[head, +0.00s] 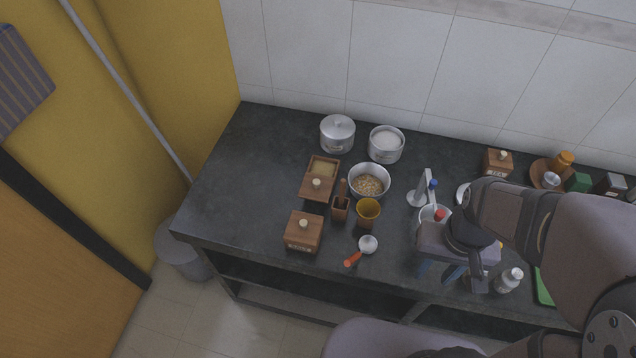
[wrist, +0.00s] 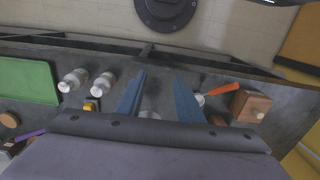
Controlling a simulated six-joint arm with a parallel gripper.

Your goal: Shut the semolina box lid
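A wooden box (head: 322,163) stands on the dark counter toward the left, holding a pale yellow grainy fill that is probably the semolina. Its wooden lid (head: 314,187) with a light round knob sits over the front part, leaving the back part uncovered. No label on it is readable. My gripper (head: 440,271) is well to the right of this box, above the counter's front edge. In the wrist view its two blue fingers (wrist: 158,98) are apart with nothing held between them. The open box is not seen in the wrist view.
A closed wooden box (head: 303,232) stands in front of the open one. A brown holder (head: 340,208), amber cup (head: 368,212), metal bowl (head: 369,180), lidded pot (head: 337,133) and orange-handled scoop (head: 367,244) are nearby. The counter left of the boxes is clear.

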